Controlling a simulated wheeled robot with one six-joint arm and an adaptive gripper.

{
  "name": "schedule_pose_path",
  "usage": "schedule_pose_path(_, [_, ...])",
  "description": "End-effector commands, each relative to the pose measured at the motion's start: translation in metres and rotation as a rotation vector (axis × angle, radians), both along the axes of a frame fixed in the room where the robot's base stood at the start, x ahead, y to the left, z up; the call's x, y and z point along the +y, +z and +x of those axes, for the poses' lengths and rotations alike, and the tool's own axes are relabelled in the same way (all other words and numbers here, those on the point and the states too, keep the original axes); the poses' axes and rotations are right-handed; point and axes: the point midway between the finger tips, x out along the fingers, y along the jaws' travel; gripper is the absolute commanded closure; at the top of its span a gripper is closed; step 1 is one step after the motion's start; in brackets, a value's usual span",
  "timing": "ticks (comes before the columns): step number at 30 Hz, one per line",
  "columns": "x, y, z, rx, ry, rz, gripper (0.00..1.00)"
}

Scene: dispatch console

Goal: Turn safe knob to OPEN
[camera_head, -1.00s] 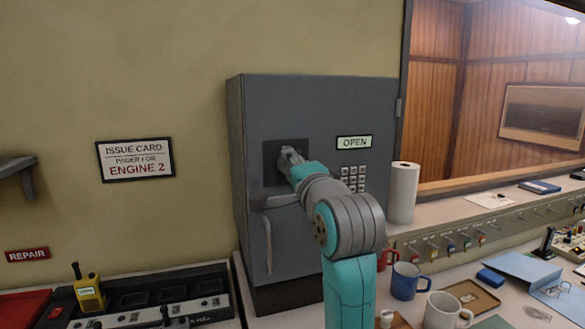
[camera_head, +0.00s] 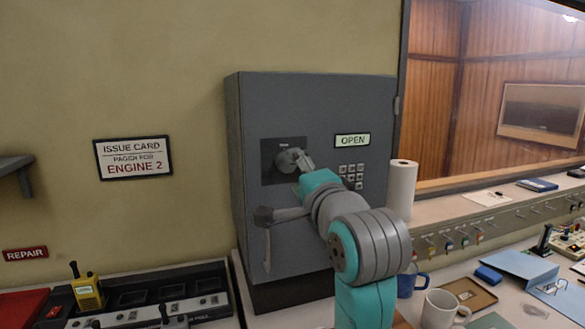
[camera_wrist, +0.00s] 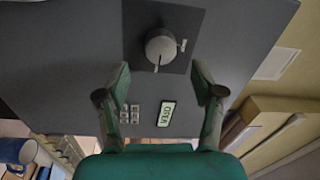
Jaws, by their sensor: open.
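The grey safe (camera_head: 310,110) stands against the wall. Its round grey knob (camera_head: 287,161) sits on a dark square plate (camera_head: 270,175); the wrist view shows the knob (camera_wrist: 160,46) just beyond the fingertips, with a dark line on its lower edge. A lit sign on the safe door reads OPEN (camera_head: 352,140); it also shows in the wrist view (camera_wrist: 166,114). My gripper (camera_wrist: 160,67) is open and empty, with its fingers spread wider than the knob and apart from it. In the head view it is just right of the knob, partly covering it.
A keypad (camera_head: 352,175) is right of the knob. A lever handle (camera_head: 266,240) hangs on the door below it, partly behind my arm. A paper roll (camera_head: 401,187), a blue mug (camera_head: 411,280) and a white mug (camera_head: 441,310) stand at the right.

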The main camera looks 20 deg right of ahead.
Motion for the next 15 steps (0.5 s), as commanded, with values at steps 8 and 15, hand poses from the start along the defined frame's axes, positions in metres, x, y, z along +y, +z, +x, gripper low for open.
schedule_pose_path(8, [0.000,-0.003,-0.051,-0.001,0.000,0.000,0.33])
schedule_pose_path(15, [0.000,-0.004,-0.069,0.000,0.000,0.000,0.33])
